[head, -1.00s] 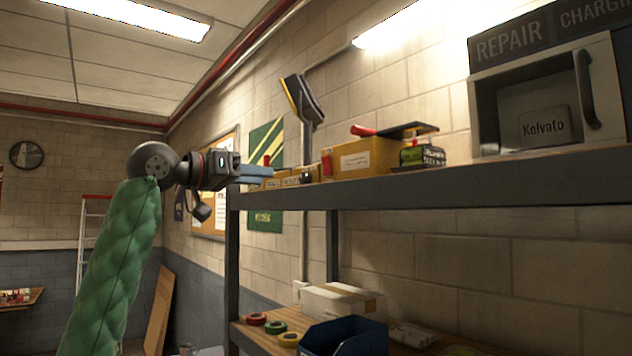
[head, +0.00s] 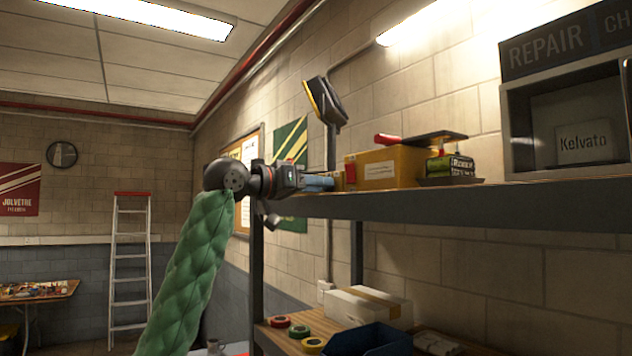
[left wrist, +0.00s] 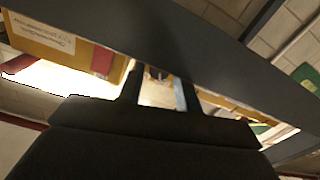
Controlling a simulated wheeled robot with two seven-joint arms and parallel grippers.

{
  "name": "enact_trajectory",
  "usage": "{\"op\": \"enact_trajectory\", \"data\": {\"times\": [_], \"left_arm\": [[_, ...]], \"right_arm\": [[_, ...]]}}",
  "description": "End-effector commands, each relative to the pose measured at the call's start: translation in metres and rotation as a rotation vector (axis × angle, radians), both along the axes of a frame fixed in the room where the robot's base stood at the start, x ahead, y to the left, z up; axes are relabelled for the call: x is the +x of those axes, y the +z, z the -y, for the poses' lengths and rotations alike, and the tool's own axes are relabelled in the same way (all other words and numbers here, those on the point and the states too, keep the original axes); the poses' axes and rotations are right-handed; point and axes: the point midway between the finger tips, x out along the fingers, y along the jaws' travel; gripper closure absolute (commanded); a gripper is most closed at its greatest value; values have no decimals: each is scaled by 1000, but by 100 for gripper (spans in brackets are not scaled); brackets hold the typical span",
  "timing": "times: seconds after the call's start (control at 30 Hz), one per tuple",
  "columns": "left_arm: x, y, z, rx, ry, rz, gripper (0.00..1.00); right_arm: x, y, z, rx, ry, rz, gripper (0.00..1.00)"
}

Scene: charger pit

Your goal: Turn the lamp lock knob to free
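The lamp (head: 325,101) has a dark head with a yellow edge, on a thin post (head: 331,148) behind the upper shelf. I cannot make out its lock knob clearly in the head view. My left gripper (head: 325,182) is level, just above the shelf's left end, with its fingertips pointing right near the foot of the lamp post. In the left wrist view the two fingers of my left gripper (left wrist: 161,88) stand apart with a gap between them. A small dark shape shows beyond the gap; I cannot tell whether it is the knob. My right gripper is out of view.
The upper shelf (head: 450,207) has a thick dark front edge. A yellow box (head: 380,170) stands right of my left gripper, with a green battery-like block (head: 450,166) and a grey cabinet (head: 575,120) farther right. Tape rolls (head: 300,331) and a blue bin (head: 372,341) lie below.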

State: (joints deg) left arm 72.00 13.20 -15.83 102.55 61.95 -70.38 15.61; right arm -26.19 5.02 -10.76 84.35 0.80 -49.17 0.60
Motion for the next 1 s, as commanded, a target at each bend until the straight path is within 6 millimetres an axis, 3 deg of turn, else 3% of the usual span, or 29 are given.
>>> {"op": "enact_trajectory", "data": {"times": [0.33,0.5,0.73,0.8,1.0], "left_arm": [[1,0,2,0,0,0,66],[1,0,2,0,0,0,98],[1,-1,2,35,1,49,98],[2,-2,1,72,3,98,98],[2,-1,1,172,3,238,98]], "right_arm": [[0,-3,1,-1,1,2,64],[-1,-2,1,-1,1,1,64],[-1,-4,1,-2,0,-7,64],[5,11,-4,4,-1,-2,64],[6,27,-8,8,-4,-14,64]]}}
